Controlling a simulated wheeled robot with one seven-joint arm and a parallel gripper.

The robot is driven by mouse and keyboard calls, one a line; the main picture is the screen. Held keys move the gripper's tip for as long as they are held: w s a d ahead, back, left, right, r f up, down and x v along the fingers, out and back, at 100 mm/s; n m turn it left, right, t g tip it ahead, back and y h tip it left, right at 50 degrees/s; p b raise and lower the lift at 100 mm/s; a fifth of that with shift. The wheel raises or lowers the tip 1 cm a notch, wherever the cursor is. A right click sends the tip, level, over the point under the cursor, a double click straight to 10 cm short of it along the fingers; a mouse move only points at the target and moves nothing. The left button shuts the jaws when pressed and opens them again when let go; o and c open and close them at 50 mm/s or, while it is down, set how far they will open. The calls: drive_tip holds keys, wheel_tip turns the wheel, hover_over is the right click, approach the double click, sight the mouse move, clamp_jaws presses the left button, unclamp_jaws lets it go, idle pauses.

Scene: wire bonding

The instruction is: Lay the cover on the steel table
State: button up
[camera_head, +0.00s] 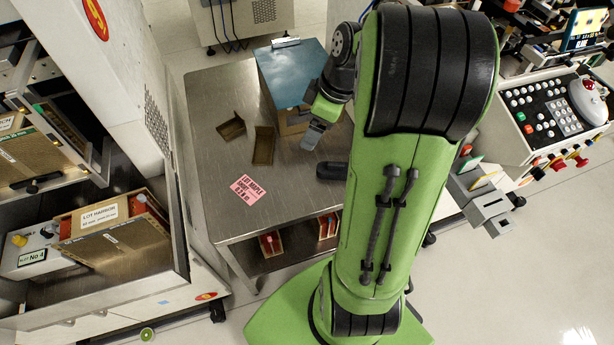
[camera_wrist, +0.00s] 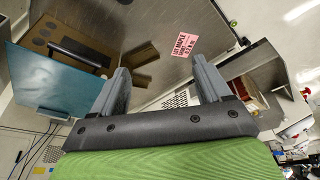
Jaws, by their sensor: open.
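The steel table (camera_head: 215,100) stands in the middle of the head view. A flat blue panel (camera_head: 283,68) lies at its back right, over a tan box (camera_head: 290,126); it may be the cover, but I cannot tell for sure. The panel also shows at the left of the wrist view (camera_wrist: 40,85). My gripper (camera_head: 314,138) is above the table, near the panel's front right corner. In the wrist view its two fingers (camera_wrist: 162,70) are spread apart with nothing between them. My arm hides part of the table's right side.
Two small brown trays (camera_head: 231,128) (camera_head: 264,146) and a pink label (camera_head: 247,188) are on the table. A black object (camera_head: 332,171) lies by my arm. An open drawer (camera_head: 110,245) is at left, a control console (camera_head: 550,120) at right.

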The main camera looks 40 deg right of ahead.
drive_tip(key=s+a+r+m+t+h, duration=0.1)
drive_tip(key=s+a+r, duration=0.2)
drive_tip(key=a, duration=0.2)
drive_tip(key=s+a+r+m, duration=0.2)
drive_tip(key=a+r, duration=0.1)
drive_tip(key=a, duration=0.2)
drive_tip(key=s+a+m+t+h, duration=0.1)
drive_tip(key=s+a+m, duration=0.3)
drive_tip(key=s, duration=0.5)
drive_tip(key=shift+s+a+r+t, duration=0.35)
drive_tip(key=shift+a+r+t, duration=0.05)
drive_tip(key=shift+a+r, duration=0.1)
